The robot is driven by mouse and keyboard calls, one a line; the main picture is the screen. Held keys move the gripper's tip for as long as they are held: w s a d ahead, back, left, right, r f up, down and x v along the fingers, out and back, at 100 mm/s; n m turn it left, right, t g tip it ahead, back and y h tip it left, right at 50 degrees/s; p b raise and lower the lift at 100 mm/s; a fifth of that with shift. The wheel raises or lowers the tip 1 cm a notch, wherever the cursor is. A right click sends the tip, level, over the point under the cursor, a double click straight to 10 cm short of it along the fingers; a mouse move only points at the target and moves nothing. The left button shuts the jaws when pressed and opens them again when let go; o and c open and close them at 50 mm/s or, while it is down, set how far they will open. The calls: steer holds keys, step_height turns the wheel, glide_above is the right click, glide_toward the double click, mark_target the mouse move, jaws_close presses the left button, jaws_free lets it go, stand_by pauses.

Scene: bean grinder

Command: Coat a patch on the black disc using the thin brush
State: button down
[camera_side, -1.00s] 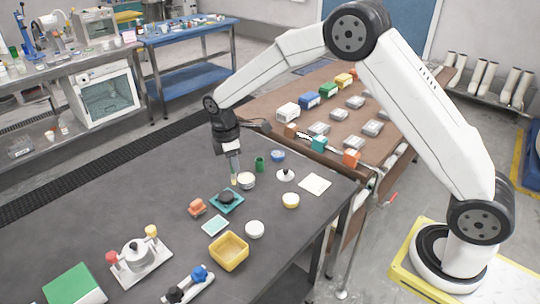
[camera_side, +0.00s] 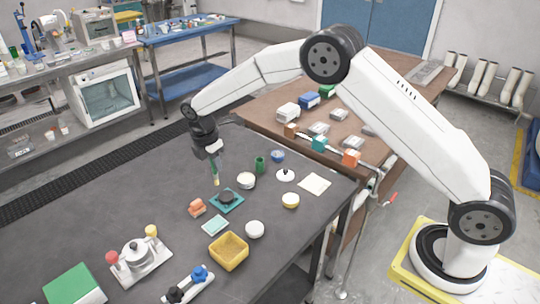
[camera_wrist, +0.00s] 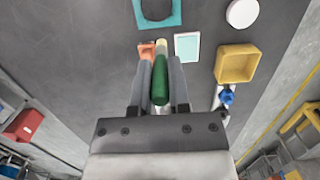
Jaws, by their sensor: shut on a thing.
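My gripper (camera_side: 214,157) is shut on the thin brush, which has a green handle (camera_wrist: 160,80) and a pale yellowish tip (camera_side: 216,182). The brush points down and is held above the table, slightly up and left of the black disc in the side view. The black disc (camera_side: 227,197) lies on a teal square holder (camera_side: 226,208). In the wrist view the disc (camera_wrist: 157,8) is cut by the top edge, inside the teal holder (camera_wrist: 176,20). The tip looks apart from the disc. A white round pot (camera_side: 246,181) stands right of the brush.
A green cylinder (camera_side: 260,165) stands behind.

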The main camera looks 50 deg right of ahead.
mark_target(218, 183)
steer(key=shift+f, duration=2.75)
steer(key=shift+d+f, duration=0.7)
steer(key=shift+f, duration=0.1)
steer(key=shift+d, duration=2.2)
steer(key=a, duration=0.5)
steer(key=shift+a, duration=0.35)
steer(key=shift+w, duration=0.25)
steer(key=shift+w+d+f, duration=0.1)
steer(key=shift+d, duration=0.15)
steer(key=shift+d+r, duration=0.15)
steer(key=shift+d, duration=0.6)
steer(key=shift+d+r, duration=0.15)
steer(key=shift+d, duration=0.6)
steer(key=shift+d+r, duration=0.5)
steer(key=shift+d, duration=0.15)
steer(key=a, duration=0.2)
steer(key=a+f, duration=0.1)
steer(key=a, duration=0.1)
steer(key=shift+a, duration=0.4)
steer(key=shift+r, duration=3.85)
